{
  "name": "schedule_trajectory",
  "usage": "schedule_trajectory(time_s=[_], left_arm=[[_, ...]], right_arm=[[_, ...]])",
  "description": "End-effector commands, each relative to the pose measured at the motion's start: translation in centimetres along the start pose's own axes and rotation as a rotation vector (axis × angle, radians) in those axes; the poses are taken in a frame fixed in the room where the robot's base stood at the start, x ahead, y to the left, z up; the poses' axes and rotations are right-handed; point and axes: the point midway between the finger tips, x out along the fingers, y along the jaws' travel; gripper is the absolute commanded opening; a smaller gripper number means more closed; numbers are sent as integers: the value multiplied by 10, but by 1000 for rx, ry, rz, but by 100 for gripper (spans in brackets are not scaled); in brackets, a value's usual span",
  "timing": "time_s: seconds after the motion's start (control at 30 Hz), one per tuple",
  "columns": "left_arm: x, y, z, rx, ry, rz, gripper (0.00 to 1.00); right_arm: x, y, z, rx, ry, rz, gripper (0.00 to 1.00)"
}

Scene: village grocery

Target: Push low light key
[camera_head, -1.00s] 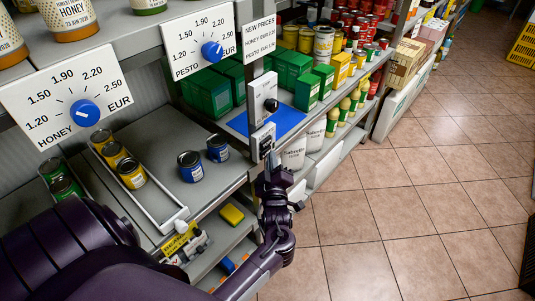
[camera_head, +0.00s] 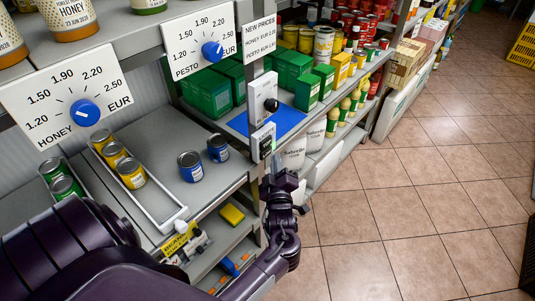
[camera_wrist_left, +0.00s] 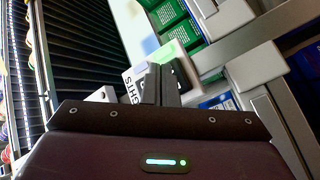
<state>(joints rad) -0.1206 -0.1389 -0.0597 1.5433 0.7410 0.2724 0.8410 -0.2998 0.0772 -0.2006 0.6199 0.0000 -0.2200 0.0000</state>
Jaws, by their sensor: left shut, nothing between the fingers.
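A small white switch box with a dark key face (camera_head: 263,142) is fixed to the shelf post, below a white box with a black knob (camera_head: 271,105). My left gripper (camera_head: 273,170) is just below and in front of this switch box, its fingers shut and empty. In the left wrist view the shut fingers (camera_wrist_left: 161,84) point at the dark key face (camera_wrist_left: 183,74), beside a white panel lettered "...GHTS" (camera_wrist_left: 132,88). A pale green patch shows above it. The fingertips hide part of the keys; I cannot tell whether they touch. My right gripper is out of view.
Price dials for honey (camera_head: 84,112) and pesto (camera_head: 212,51) are at the left. Cans stand on the shelf below, and green boxes (camera_head: 208,93) stand behind the post. A blue mat (camera_head: 287,121) lies beside the switch box. Open tiled floor (camera_head: 400,220) is at the right.

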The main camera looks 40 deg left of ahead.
Motion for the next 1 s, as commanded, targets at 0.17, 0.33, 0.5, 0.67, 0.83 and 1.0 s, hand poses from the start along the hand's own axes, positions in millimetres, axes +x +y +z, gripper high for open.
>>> schedule_trajectory(time_s=[0.17, 0.33, 0.5, 0.67, 0.83, 1.0], left_arm=[[-14, 10, 10, -3, -2, 0, 0], [-26, 18, 19, -4, -3, -2, 0], [-37, 24, 27, -3, -6, -4, 0], [-40, 27, 30, -3, -8, -2, 0], [-40, 27, 30, -3, -9, -2, 0], [-34, 23, 25, -1, -8, -1, 0]], right_arm=[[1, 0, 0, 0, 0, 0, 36], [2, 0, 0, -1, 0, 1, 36], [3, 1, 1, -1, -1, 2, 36], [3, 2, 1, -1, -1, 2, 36], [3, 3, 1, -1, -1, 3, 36], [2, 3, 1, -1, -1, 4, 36]])
